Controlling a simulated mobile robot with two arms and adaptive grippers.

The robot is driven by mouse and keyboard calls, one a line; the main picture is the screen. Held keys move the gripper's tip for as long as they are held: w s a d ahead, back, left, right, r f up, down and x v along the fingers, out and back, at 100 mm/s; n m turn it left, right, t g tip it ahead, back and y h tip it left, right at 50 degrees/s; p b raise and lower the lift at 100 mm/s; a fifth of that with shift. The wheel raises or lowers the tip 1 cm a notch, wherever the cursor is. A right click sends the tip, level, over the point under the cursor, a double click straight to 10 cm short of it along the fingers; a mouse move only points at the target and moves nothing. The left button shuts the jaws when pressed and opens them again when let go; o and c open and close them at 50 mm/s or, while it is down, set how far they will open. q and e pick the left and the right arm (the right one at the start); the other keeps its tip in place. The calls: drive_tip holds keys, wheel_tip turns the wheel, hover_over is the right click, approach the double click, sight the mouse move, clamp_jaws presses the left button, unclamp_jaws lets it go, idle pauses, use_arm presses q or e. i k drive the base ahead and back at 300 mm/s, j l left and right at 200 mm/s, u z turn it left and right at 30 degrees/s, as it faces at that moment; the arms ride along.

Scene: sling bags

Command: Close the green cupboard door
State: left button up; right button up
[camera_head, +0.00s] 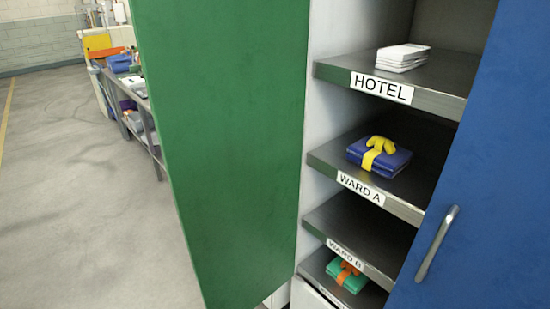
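The green cupboard door (225,150) stands open at the left of the cupboard. It is a tall flat panel, and its upper and lower ends run out of the picture. No handle shows on the face I see. The cupboard's shelves are open to view, with labels reading HOTEL (381,87), WARD A (361,188) and WARD B (346,256). Neither of my grippers is in view.
A blue door (490,170) with a metal handle (437,243) stands at the right. The shelves hold a white stack (402,57), a blue bundle with a yellow strap (380,157) and a green bundle (346,277). A cluttered bench (135,105) stands behind; the floor (75,200) at left is clear.

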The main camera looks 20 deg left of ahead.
sight(225, 80)
drive_tip(key=i+j+z, duration=0.1)
drive_tip(key=j+z, duration=0.35)
drive_tip(key=z, duration=0.25)
drive_tip(key=j+z, duration=0.45)
drive_tip(key=j, duration=0.55)
drive_tip(key=j+z, duration=0.1)
drive_tip(key=j, duration=0.6)
drive_tip(key=k+j+z, duration=0.1)
drive_tip(key=j, duration=0.55)
drive_tip(key=k+j+z, duration=0.15)
drive_tip(key=j, duration=0.5)
drive_tip(key=i, duration=0.05)
